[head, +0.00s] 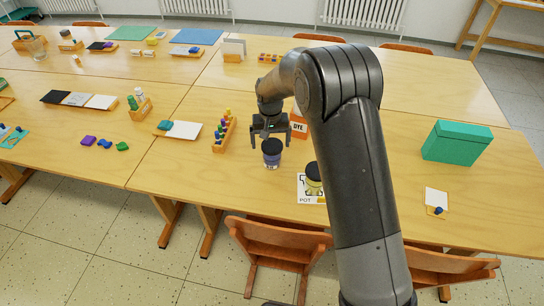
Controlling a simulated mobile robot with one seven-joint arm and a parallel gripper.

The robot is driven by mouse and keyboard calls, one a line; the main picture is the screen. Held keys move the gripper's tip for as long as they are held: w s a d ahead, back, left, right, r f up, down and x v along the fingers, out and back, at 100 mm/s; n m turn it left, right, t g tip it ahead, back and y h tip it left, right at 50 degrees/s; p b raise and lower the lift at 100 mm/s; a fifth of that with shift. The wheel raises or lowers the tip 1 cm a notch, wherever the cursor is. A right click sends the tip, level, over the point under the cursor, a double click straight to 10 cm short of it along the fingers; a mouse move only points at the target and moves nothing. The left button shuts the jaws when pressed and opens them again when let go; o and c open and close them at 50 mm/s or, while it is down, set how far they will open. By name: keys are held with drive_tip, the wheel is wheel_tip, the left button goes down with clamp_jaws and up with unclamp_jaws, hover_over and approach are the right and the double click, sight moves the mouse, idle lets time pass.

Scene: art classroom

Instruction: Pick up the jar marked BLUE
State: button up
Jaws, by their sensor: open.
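A small blue-violet jar (272,160) with a dark lid stands upright on the table; no word on it is readable. My gripper (269,142) points down, open, with its fingers to either side of the jar's lid in the picture. I cannot tell whether the fingers are level with the lid or still above or behind it, and no contact is visible. A yellow jar (313,186) with a dark lid stands to the right, on or at a white card (306,199) printed POT; my arm hides part of this area.
An orange card (299,126) marked DYE is just right of my gripper. A wooden rack (219,146) of small coloured bottles stands to the left. A green box (457,142) sits at the right. Chairs (279,241) line the front edge. Bare table lies left of the jar.

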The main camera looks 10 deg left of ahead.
drive_tip(key=shift+w+d+f, duration=0.1)
drive_tip(key=shift+d+f, duration=0.05)
drive_tip(key=shift+f, duration=1.35)
drive_tip(key=shift+d+f, duration=0.1)
drive_tip(key=shift+f, duration=1.4)
drive_tip(key=shift+c, duration=0.5)
drive_tip(key=c, duration=1.1)
drive_tip(key=shift+c, duration=0.2)
